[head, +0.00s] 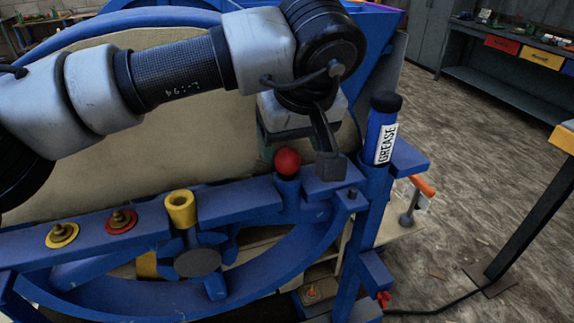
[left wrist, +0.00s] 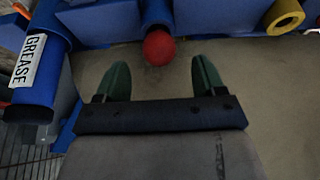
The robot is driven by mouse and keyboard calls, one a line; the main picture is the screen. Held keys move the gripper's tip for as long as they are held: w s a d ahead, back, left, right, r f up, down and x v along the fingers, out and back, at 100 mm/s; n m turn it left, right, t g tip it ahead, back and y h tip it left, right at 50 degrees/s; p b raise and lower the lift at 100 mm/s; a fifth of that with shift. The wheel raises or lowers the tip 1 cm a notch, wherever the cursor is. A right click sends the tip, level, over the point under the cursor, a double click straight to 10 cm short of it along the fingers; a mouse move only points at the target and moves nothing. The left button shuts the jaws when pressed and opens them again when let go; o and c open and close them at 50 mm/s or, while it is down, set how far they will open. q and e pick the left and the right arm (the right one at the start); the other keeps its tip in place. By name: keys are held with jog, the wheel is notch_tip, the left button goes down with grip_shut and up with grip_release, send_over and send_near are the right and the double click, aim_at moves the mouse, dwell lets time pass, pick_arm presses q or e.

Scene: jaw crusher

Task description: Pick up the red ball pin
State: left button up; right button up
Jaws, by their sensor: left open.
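The red ball pin (head: 288,162) shows as a round red head on top of a blue socket in the blue machine frame. In the left wrist view the red ball (left wrist: 159,47) lies just beyond the gap between the green fingertips, roughly centred and partly outside the jaws. My left gripper (head: 276,146) is open and empty, close behind and above the ball in the head view; its fingers (left wrist: 161,76) are apart and not touching it. My own wrist parts partly hide the gripper. My right gripper is not in view.
A grease tube (head: 382,130) stands upright in the frame right of the ball. A yellow ring socket (head: 180,208) and red and yellow fittings (head: 121,220) are on the left. A large blue-rimmed wheel (head: 150,180) stands behind. Workbenches are farther back right.

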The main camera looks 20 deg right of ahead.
aim_at(289, 152)
pick_arm(q)
jog(key=p+x, duration=0.1)
jog(key=x, duration=0.3)
jog(key=shift+w+d+f, duration=0.1)
jog(key=shift+w+f, duration=0.05)
jog(key=shift+w, duration=0.05)
jog(key=shift+w+f, duration=0.15)
jog(key=shift+f, duration=0.1)
jog(key=shift+c, duration=0.3)
jog(key=c, duration=1)
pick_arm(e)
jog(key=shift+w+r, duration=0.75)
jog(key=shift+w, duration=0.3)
pick_arm(q)
jog(key=shift+r, duration=0.1)
jog(key=shift+c, duration=0.2)
